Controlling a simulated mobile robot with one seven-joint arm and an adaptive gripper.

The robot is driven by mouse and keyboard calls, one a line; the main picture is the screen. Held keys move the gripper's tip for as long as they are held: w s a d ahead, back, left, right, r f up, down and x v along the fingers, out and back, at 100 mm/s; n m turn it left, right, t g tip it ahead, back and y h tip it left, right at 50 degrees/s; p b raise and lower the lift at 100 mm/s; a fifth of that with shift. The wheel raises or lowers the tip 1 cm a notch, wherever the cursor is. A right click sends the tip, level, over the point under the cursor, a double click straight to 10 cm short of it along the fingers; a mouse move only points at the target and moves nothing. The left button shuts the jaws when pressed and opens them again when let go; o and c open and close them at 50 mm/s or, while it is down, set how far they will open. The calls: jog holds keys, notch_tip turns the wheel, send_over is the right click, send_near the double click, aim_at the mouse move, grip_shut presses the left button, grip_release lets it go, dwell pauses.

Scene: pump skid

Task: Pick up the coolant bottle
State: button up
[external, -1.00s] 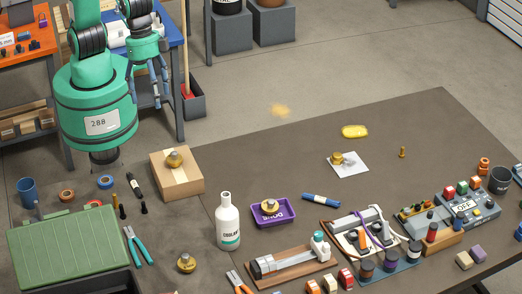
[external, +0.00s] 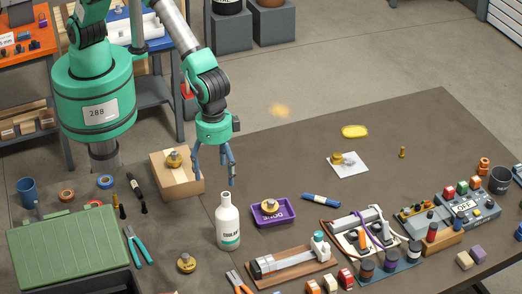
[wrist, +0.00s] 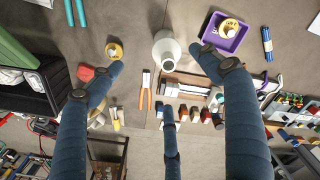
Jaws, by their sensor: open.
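The coolant bottle (external: 228,226) is white with a narrow neck and a green-edged label, and it stands upright on the dark table. In the wrist view the bottle (wrist: 166,47) shows from above, between and beyond my spread fingers. My gripper (external: 214,180) is open and empty. Its fingers point down above and slightly behind the bottle's top, apart from it. The fingers of my gripper (wrist: 165,75) also show in the wrist view, with nothing between them touching.
A purple tray (external: 291,212) with a brass part stands close to the right of the bottle. A cardboard box (external: 187,190) is behind left. A device on a wooden base (external: 290,268) and orange-handled pliers (external: 238,281) lie in front. A green case (external: 62,245) is at left.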

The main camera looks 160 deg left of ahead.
aim_at(226, 202)
jog(key=shift+n, duration=0.3)
jog(key=f, duration=0.1)
jog(key=a+f, duration=0.1)
jog(key=w+a+f, duration=0.1)
jog(key=shift+f, duration=0.35)
jog(key=shift+d, duration=0.1)
jog(key=shift+f, duration=0.15)
jog(key=shift+f+p, duration=0.4)
jog(key=shift+f, duration=3.75)
jog(key=shift+f, duration=0.1)
jog(key=shift+f+p, duration=0.3)
jog(key=shift+f, duration=2.2)
jog(key=shift+w, duration=0.1)
grip_shut()
